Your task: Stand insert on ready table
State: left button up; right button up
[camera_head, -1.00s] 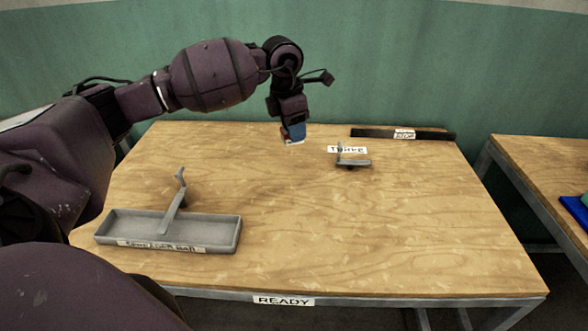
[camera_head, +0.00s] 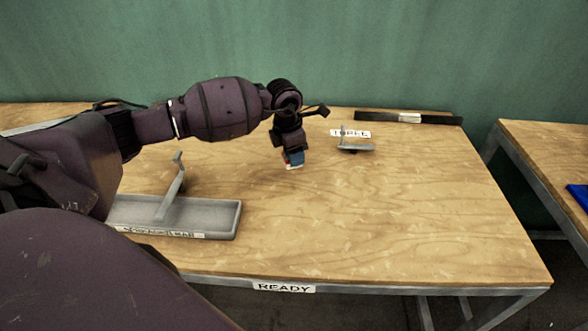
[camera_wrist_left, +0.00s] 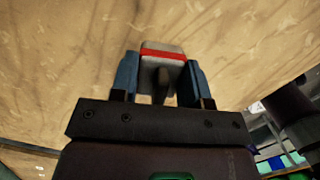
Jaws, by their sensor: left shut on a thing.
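My left gripper (camera_head: 293,160) points down over the middle of the ready table (camera_head: 400,230), whose front edge carries a READY label (camera_head: 284,287). It is shut on the insert, a small grey piece with a red band; in the left wrist view the insert (camera_wrist_left: 163,62) sits between the two blue fingers (camera_wrist_left: 160,78). In the head view the insert is small and mostly hidden by the fingers. I cannot tell whether its lower end touches the table top. My right gripper is not in view.
A grey tray (camera_head: 222,220) with a label and an upright grey lever (camera_head: 172,190) stands at the front left. A small grey stand (camera_head: 357,148) beside a label (camera_head: 350,133) is right of the gripper. A black bar (camera_head: 440,118) lies at the back edge. The table's right front is clear.

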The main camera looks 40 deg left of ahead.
aim_at(294, 179)
pick_arm(q)
jog(key=shift+f, duration=2.85)
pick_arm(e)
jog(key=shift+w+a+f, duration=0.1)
pick_arm(q)
jog(key=o, duration=1)
jog(key=shift+f, duration=0.15)
jog(key=shift+r, duration=0.6)
jog(key=r, duration=0.6)
jog(key=s+a+r, duration=0.1)
jog(key=r, duration=0.2)
jog(key=shift+s+r, duration=0.1)
jog(key=shift+r, duration=0.25)
jog(key=shift+s+r, duration=0.1)
jog(key=shift+r, duration=0.55)
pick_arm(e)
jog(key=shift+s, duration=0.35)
